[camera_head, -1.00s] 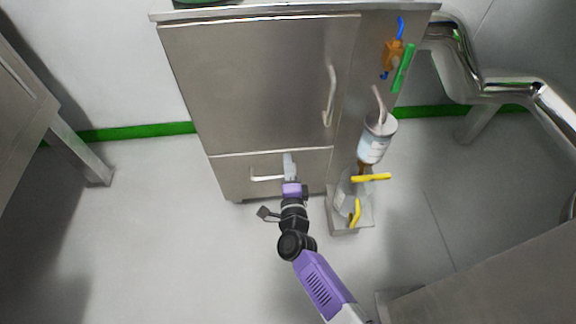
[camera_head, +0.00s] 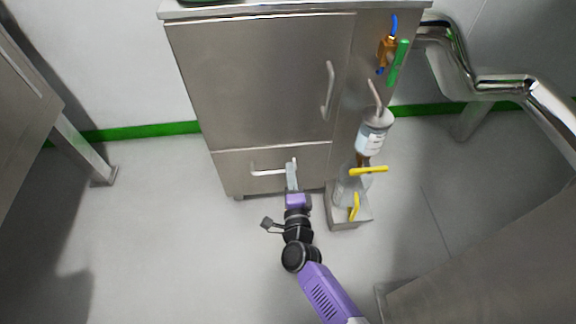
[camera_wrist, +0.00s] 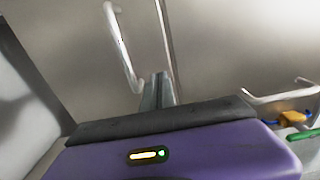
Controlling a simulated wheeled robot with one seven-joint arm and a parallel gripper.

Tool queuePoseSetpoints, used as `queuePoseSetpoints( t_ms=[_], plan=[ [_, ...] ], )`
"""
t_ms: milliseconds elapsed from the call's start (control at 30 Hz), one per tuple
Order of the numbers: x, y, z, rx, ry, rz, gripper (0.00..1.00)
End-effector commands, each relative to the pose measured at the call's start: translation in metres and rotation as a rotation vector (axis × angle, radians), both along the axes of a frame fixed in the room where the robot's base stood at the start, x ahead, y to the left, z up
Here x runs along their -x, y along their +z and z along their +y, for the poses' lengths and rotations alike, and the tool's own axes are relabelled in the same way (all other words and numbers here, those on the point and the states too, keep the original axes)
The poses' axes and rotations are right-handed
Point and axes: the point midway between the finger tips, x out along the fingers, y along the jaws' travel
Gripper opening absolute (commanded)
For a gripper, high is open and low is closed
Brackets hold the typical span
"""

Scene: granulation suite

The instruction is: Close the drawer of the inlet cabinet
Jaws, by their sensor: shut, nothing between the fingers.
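The steel inlet cabinet (camera_head: 265,75) stands in the upper middle of the head view. Its drawer front (camera_head: 235,180) is at the bottom, below the tall door, and looks flush with it; no gap shows at the seam. The drawer's pale bar handle (camera_head: 268,173) also shows in the wrist view (camera_wrist: 122,45). My gripper (camera_head: 292,165) is shut and empty, in front of the drawer at the right end of its handle. In the wrist view its fingertips (camera_wrist: 158,82) point at the drawer front beside the handle; whether they touch cannot be told.
The door handle (camera_head: 328,90) is above. Steel pipes (camera_head: 500,85) run at right, and steel furniture stands at both sides. The floor at left is clear.

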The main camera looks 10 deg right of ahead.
Motion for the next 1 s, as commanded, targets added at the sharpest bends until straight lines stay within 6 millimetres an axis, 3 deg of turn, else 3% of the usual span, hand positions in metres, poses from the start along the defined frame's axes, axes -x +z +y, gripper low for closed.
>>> queuePoseSetpoints(
  t_ms=[500,1000],
  plan=[
    [0.078,0.003,0.004,0.001,0.002,0.0,0.0],
    [0.088,0.0,0.006,0.029,0.007,0.003,0.0]
  ],
)
